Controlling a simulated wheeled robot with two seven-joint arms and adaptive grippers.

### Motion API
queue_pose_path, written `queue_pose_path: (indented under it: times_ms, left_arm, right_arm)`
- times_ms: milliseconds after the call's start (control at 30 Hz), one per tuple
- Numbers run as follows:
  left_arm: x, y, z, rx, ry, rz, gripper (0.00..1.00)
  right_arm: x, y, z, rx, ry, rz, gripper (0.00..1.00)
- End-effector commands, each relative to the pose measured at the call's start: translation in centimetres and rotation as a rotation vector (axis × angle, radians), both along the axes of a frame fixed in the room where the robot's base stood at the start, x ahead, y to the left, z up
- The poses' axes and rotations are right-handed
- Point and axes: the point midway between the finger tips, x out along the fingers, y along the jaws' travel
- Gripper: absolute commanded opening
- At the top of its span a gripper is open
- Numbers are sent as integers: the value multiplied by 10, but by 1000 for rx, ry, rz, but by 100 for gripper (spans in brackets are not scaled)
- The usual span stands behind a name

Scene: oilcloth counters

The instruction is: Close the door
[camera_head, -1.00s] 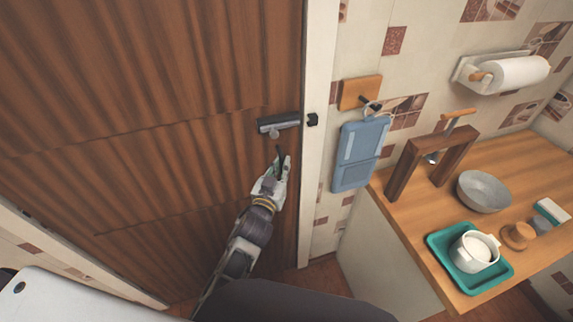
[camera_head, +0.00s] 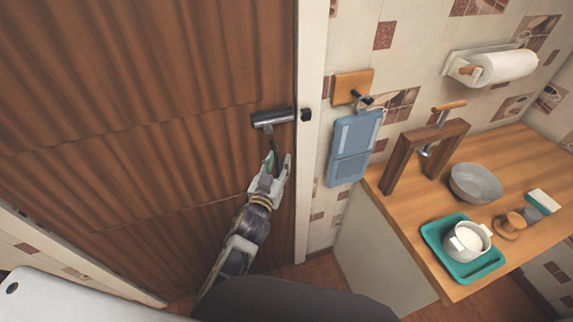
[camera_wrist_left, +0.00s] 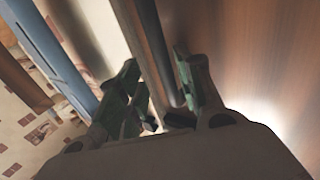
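The brown wooden door (camera_head: 150,120) fills the left of the head view. Its right edge lies along the white frame (camera_head: 309,150); I cannot tell whether a narrow gap is left. A dark grey lever handle (camera_head: 270,118) sits near that edge. My left gripper (camera_head: 281,158) is just below the handle, fingers spread and pointing up toward it. In the left wrist view, the gripper (camera_wrist_left: 165,95) has its fingers apart, with a long dark bar (camera_wrist_left: 152,45) reaching between them, probably the handle. Contact cannot be told. My right gripper is not in view.
Right of the frame, a blue board (camera_head: 354,148) hangs on a wall hook. A wooden counter (camera_head: 415,228) holds a wooden stand (camera_head: 401,160), a grey bowl (camera_head: 475,184) and a teal tray (camera_head: 440,240) with a white pot (camera_head: 466,241). A paper towel roll (camera_head: 503,67) hangs above.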

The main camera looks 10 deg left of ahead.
Motion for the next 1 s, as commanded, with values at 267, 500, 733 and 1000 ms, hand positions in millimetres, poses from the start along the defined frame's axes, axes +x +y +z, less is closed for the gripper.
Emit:
queue_pose_path:
  times_ms: [267,500,733,1000]
  left_arm:
    - [-5,-1,0,1,0,1,35]
    - [-20,-1,0,0,1,1,35]
    - [-37,1,1,1,1,2,35]
    - [-56,2,1,1,1,2,35]
  right_arm:
    - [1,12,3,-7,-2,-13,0]
    - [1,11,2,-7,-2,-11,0]
    - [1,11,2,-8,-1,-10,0]
    - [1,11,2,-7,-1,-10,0]
